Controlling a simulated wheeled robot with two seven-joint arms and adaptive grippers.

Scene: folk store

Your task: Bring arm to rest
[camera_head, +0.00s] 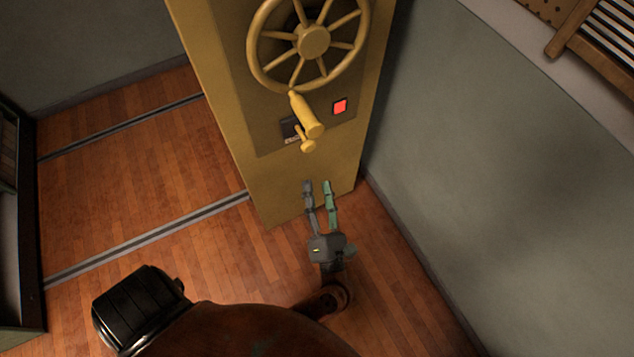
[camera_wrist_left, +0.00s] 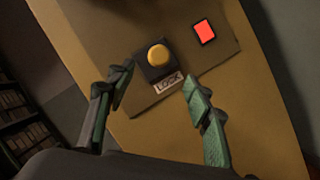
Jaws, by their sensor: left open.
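My left gripper (camera_head: 318,188) is open and empty, its two fingers apart and pointing up the picture toward the yellow cabinet in the head view. In the left wrist view its fingers (camera_wrist_left: 150,95) frame a round yellow knob (camera_wrist_left: 158,55) above a label reading LOCK (camera_wrist_left: 169,84). The gripper appears apart from the cabinet and below its yellow handle (camera_head: 306,115). A red lit square (camera_head: 340,106) is on the panel right of the handle. My right gripper is not in view.
The tall yellow cabinet (camera_head: 285,185) carries a large spoked wheel (camera_head: 313,40). A grey-green wall (camera_head: 480,170) stands to the right. Wooden floor (camera_head: 130,190) with dark metal strips lies open to the left. Shelves (camera_wrist_left: 22,125) show at the left of the wrist view.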

